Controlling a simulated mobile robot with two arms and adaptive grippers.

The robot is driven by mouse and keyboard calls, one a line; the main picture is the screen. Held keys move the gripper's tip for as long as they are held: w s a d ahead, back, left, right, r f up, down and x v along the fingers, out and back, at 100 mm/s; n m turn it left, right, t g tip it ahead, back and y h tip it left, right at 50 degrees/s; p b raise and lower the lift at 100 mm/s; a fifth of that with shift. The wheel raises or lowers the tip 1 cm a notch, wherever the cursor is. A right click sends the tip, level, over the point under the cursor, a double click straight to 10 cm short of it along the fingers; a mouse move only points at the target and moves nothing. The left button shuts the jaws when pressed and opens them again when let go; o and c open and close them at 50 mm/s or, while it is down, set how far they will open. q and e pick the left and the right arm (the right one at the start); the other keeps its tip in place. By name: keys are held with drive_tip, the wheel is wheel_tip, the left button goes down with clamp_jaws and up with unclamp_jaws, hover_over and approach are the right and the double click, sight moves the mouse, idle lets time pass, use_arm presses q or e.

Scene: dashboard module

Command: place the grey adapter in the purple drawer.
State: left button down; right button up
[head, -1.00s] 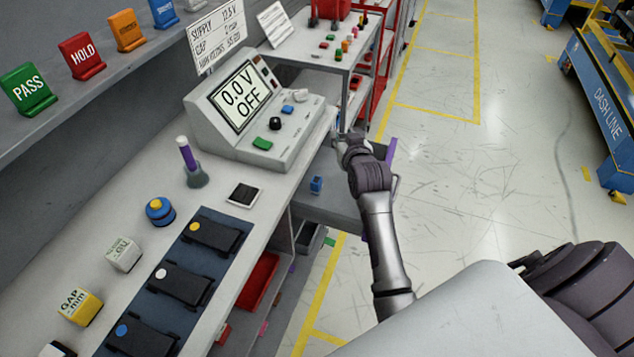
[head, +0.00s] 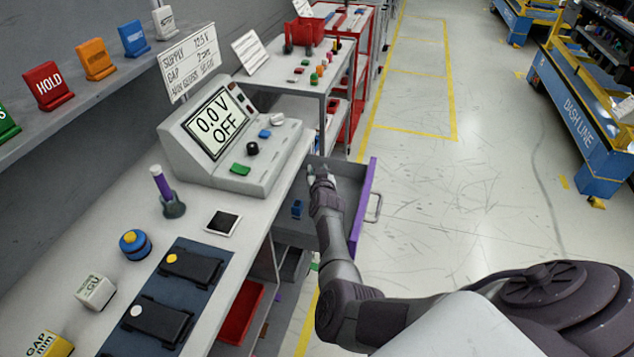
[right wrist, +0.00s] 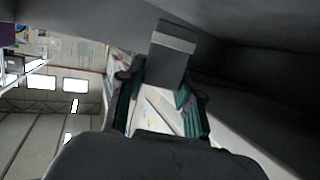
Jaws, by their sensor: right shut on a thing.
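The purple drawer (head: 367,200) is pulled out from under the bench, with a purple front, a metal handle and a grey inside. My right gripper (head: 320,172) is over the open drawer, near its far side; I cannot tell exactly how high. In the right wrist view my right gripper (right wrist: 160,88) is shut on the grey adapter (right wrist: 172,58), a dark grey block with a lighter band, held at the fingertips. The adapter is not clearly seen in the head view. A small blue part (head: 297,209) lies in the drawer. My left gripper is not in view.
The power supply (head: 235,135), reading 0.0 V OFF, stands on the bench above the drawer. A purple-handled tool (head: 163,185), a white-framed tablet (head: 222,222) and black modules (head: 193,266) are on the bench. A red bin (head: 242,312) sits below.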

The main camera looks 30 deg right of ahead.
wheel_tip(320, 180, down, 3)
drive_tip(key=shift+f+b, duration=0.15)
drive_tip(key=shift+b, duration=0.15)
drive_tip(key=shift+f, duration=0.15)
drive_tip(key=o, duration=1.1)
drive_tip(key=shift+o, duration=0.2)
